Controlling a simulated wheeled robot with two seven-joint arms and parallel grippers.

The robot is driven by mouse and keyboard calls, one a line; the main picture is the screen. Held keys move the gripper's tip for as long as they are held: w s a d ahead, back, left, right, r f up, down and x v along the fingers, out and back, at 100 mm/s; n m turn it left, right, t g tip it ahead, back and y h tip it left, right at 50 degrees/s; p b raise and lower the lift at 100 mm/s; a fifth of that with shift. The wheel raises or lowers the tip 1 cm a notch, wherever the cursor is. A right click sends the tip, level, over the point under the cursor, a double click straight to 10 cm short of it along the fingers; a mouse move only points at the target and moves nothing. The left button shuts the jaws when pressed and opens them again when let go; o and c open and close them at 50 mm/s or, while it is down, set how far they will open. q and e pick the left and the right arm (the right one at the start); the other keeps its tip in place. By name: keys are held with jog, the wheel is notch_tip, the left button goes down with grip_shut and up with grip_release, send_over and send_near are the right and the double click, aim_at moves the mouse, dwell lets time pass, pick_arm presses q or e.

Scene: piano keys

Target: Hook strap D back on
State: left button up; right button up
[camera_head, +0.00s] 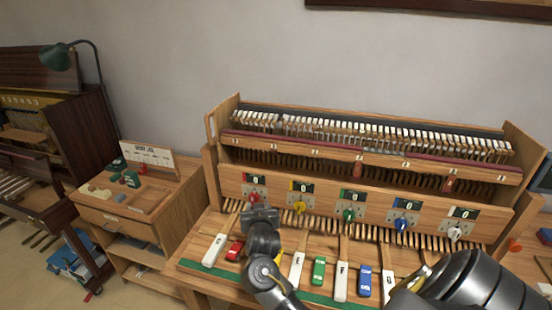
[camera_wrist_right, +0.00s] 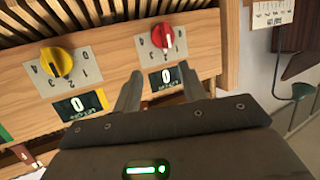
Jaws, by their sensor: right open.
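The wooden piano action model (camera_head: 370,190) stands on the bench, with its rows of hammers and several coloured dials along the front. I cannot make out strap D or its hook in either view. My right gripper (camera_head: 260,214) is in front of the model's left part, by the red dial (camera_head: 254,197) and yellow dial (camera_head: 299,207). In the right wrist view my right gripper (camera_wrist_right: 160,88) is open and empty, its fingers pointing at the panel by the red dial (camera_wrist_right: 162,36). My right arm hides the keys between the red block and key E. My left gripper is out of view.
White keys such as E (camera_head: 297,270) and F (camera_head: 342,280), with a green block (camera_head: 319,270) and a blue block (camera_head: 365,280), fill the front. A side cabinet (camera_head: 150,215) carries a tray and small parts. A lamp (camera_head: 55,58) stands at left.

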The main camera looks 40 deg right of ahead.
aim_at(276, 153)
jog(key=w+d+r+m+g+h, duration=0.3)
jog(key=d+r+m+h, duration=0.3)
jog(key=r, duration=0.5)
jog(key=shift+n+t+h, duration=0.4)
jog(key=shift+n+h, duration=0.1)
jog(key=shift+n, duration=0.1)
jog(key=p+x, duration=0.2)
jog(key=x, duration=0.8)
jog(key=shift+f, duration=0.2)
jog(key=shift+w+d+f, duration=0.1)
jog(key=shift+w+d, duration=0.25)
jog(key=shift+d, duration=0.15)
jog(key=shift+c, duration=0.4)
